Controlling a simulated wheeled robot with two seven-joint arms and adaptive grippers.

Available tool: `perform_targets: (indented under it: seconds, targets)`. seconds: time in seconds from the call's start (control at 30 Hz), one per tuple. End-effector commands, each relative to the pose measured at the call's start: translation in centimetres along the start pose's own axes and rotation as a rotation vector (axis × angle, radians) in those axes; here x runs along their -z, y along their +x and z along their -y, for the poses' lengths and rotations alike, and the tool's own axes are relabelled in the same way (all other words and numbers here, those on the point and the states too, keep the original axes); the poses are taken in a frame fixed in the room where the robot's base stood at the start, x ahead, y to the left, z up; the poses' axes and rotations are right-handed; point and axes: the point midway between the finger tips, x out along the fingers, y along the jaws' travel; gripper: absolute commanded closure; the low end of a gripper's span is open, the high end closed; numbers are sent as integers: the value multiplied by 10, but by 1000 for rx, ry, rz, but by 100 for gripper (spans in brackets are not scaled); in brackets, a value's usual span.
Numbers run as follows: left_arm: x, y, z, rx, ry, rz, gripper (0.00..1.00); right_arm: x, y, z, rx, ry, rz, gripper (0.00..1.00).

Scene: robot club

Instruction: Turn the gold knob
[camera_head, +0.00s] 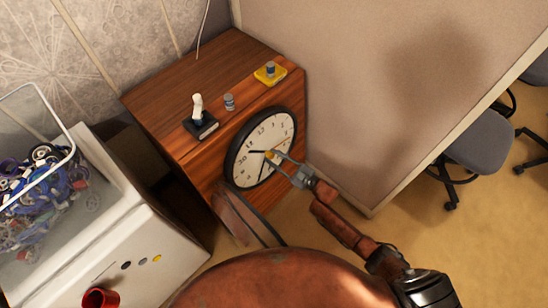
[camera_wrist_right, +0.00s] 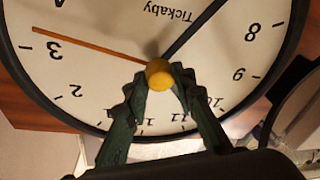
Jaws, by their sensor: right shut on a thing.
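A round clock (camera_head: 253,172) with a black rim and cream face is on the front of a wooden cabinet. The gold knob (camera_head: 268,154) is a small ball at the middle of its face. My right gripper (camera_head: 278,157) reaches it from the lower right. In the right wrist view the clock face (camera_wrist_right: 100,50) fills most of the picture, with an orange hand and a dark hand. There my right gripper (camera_wrist_right: 159,82) is shut on the gold knob (camera_wrist_right: 159,73), one fingertip on each side. My left gripper is not in view.
The wooden cabinet (camera_head: 180,85) carries a white switch on a black base (camera_head: 200,122), a small grey knob (camera_head: 229,101) and a grey knob on a yellow base (camera_head: 270,72). A partition wall (camera_head: 370,90) stands right, a white bin (camera_head: 130,245) left.

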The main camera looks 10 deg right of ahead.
Motion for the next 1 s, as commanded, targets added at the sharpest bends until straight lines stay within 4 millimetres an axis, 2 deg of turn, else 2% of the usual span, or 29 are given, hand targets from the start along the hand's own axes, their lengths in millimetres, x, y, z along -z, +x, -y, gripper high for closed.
perform_targets:
  seconds: [0.3,0.33,0.57,0.87,1.0]
  targets:
    - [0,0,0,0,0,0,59,-1,-1,1,1,2,3,100]
    - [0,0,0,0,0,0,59,-1,-1,1,1,1,3,75]
    - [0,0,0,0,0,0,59,-1,0,1,1,1,2,60]
    - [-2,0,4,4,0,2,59,0,-2,0,1,0,1,59]
    - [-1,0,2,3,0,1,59,-1,-15,0,0,0,3,59]
